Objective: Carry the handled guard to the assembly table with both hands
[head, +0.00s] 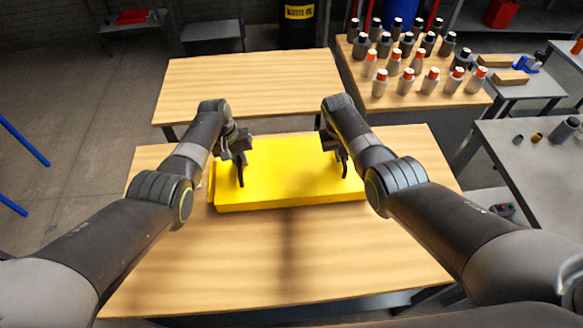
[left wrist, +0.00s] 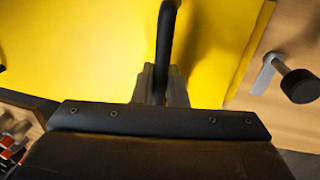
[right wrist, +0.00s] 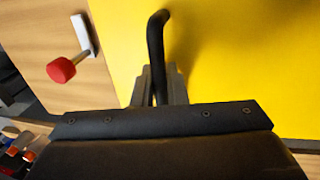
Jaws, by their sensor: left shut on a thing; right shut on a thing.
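The yellow guard (head: 292,176) is a wide flat panel with a black handle at each end, over the near wooden table (head: 280,255). My left gripper (head: 239,153) is shut on the left black handle (head: 240,174); the handle also shows between the fingers in the left wrist view (left wrist: 165,40). My right gripper (head: 332,146) is shut on the right black handle (head: 345,164), seen also in the right wrist view (right wrist: 155,45). The guard looks level. I cannot tell whether it touches the tabletop. My right arm hides part of its right end.
A second, bare wooden table (head: 250,85) stands beyond. Right of it, a table holds several orange- and dark-capped bottles (head: 405,82). A grey table (head: 545,160) is at the right. A black knob (left wrist: 300,86) and a red knob (right wrist: 62,70) show beside the guard.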

